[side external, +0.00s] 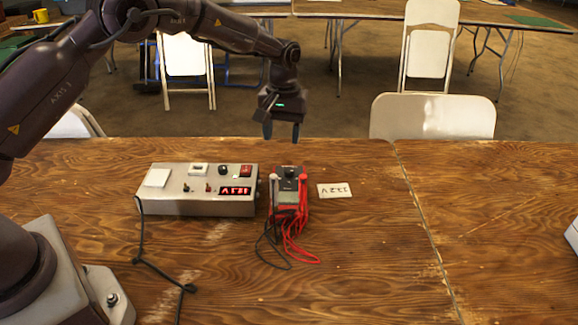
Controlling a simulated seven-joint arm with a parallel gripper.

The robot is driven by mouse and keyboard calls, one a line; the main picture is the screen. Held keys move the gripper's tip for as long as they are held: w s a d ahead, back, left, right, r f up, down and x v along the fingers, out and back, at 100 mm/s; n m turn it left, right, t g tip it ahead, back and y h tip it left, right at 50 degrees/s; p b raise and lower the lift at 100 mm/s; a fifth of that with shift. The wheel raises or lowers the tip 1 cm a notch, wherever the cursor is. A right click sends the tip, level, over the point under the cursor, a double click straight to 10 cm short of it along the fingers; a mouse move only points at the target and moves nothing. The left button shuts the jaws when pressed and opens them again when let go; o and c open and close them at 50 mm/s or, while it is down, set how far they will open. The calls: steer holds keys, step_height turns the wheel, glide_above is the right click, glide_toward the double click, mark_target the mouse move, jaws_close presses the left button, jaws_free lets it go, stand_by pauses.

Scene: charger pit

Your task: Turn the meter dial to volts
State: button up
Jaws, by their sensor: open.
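The meter (290,186) is a small dark box on the wooden table, right of a grey box. Its dial (289,173) looks like a dark round knob on the top; its setting is too small to read. Red and black leads lie bundled over the meter's front and spill onto the table. My gripper (282,131) hangs fingers-down above and behind the meter, apart from it. It is open with nothing visible between the fingers.
The grey power box (198,189) with knobs, switches and a red display stands left of the meter. A card (335,191) reading about 12.2V lies to the right. A black cable (140,235) runs down the table's left part. The table's right half (490,240) is mostly clear.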

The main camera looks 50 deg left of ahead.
mark_target(289, 170)
steer(key=f, duration=0.3)
steer(key=w+f+n, duration=0.1)
steer(key=f, duration=0.3)
steer(key=w+f+n, duration=0.1)
steer(key=f, duration=0.2)
steer(key=shift+f+t, duration=0.3)
steer(key=shift+f, duration=0.1)
steer(key=shift+c, duration=0.4)
steer(key=c, duration=0.8)
steer(key=shift+c, duration=0.2)
